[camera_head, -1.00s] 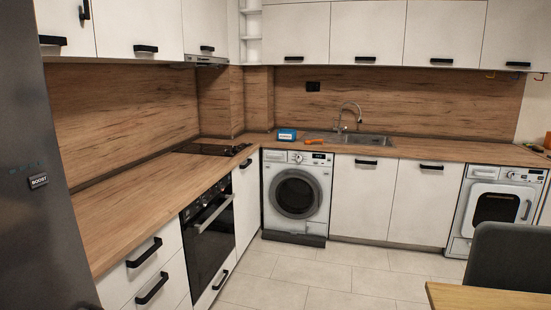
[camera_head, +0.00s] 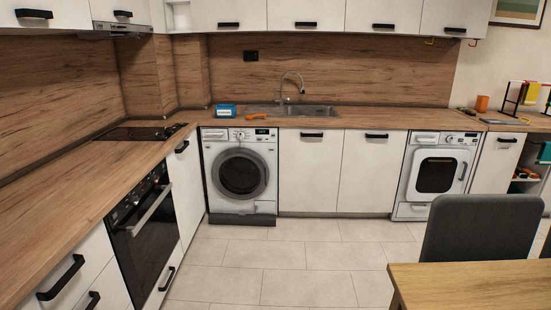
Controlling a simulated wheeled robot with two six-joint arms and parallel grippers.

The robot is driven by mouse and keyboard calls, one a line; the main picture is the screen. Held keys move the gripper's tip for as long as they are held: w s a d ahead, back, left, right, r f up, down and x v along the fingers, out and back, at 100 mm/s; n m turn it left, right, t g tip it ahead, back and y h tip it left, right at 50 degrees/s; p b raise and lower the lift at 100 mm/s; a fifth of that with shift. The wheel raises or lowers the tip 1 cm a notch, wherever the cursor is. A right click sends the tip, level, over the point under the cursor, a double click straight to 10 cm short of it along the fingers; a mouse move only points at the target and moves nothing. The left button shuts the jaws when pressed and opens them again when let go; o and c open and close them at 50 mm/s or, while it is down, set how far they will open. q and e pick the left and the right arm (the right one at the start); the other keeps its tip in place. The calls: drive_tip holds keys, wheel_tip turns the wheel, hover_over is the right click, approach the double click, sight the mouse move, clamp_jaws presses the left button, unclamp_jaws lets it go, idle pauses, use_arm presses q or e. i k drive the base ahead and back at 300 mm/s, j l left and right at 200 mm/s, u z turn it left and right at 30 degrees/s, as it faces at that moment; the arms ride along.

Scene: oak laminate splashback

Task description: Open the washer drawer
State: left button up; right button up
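A white front-loading washer (camera_head: 241,176) with a dark round door stands under the counter, left of the sink cabinets. Its detergent drawer (camera_head: 214,135) is at the top left of its front panel and looks closed. A second white appliance (camera_head: 436,174) with a squarish dark window stands farther right; its top-left panel (camera_head: 425,138) also looks closed. Neither of my grippers shows in the head view.
Light tiled floor (camera_head: 285,262) lies open before the washer. A grey chair (camera_head: 481,228) and a wooden table (camera_head: 475,286) take up the lower right. The oven (camera_head: 143,228) and drawers run along the left. A blue box (camera_head: 225,111) and an orange item (camera_head: 256,116) lie on the counter.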

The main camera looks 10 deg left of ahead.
sight(217, 132)
drive_tip(key=i+j+u, duration=0.3)
drive_tip(key=i, duration=0.55)
drive_tip(key=i+u, duration=0.3)
drive_tip(key=i, duration=0.5)
drive_tip(key=i+j+z, duration=0.1)
drive_tip(key=i, duration=1.6)
